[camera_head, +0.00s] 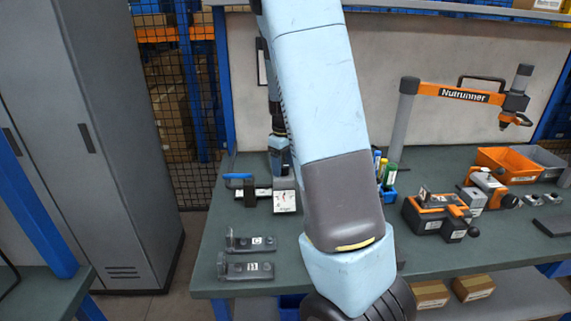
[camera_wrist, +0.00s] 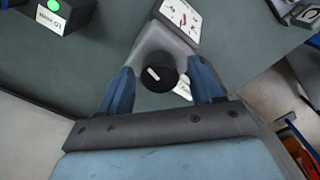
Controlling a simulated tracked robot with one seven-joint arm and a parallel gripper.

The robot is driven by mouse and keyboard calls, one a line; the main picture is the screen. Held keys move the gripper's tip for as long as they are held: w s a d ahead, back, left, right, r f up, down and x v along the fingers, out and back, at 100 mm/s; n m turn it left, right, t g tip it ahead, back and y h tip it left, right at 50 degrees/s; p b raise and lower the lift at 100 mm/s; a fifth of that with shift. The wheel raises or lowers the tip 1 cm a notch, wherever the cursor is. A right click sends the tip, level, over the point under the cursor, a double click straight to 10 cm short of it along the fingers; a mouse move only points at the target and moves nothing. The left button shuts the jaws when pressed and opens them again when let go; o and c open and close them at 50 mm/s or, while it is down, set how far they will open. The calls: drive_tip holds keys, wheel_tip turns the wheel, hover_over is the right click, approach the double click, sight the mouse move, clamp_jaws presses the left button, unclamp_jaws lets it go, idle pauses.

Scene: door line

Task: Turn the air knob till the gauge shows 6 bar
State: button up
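The air knob (camera_wrist: 158,73) is a round black knob with a white mark on its top, on a grey block in the wrist view. The gauge (camera_wrist: 180,18) beside it has a white face with red and black marks; its reading is too small to tell. The gauge (camera_head: 285,202) also shows on the bench in the head view, where the knob is hidden. My gripper (camera_wrist: 162,82) has its two blue fingers apart, one on each side of the knob, with a gap visible on both sides. In the head view my gripper (camera_head: 279,164) is partly hidden by my arm.
A blue-handled valve (camera_head: 240,177) stands left of the gauge on the green bench (camera_head: 215,260). Two dark brackets (camera_head: 248,257) lie at the front left. Pens in a blue holder (camera_head: 388,188), clamps (camera_head: 437,212), an orange bin (camera_head: 505,160) and the Nutrunner arm (camera_head: 460,94) stand to the right.

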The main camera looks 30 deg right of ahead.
drive_tip(key=c, duration=0.9)
drive_tip(key=shift+d, duration=0.25)
drive_tip(key=shift+a, duration=0.2)
drive_tip(key=shift+a, duration=0.1)
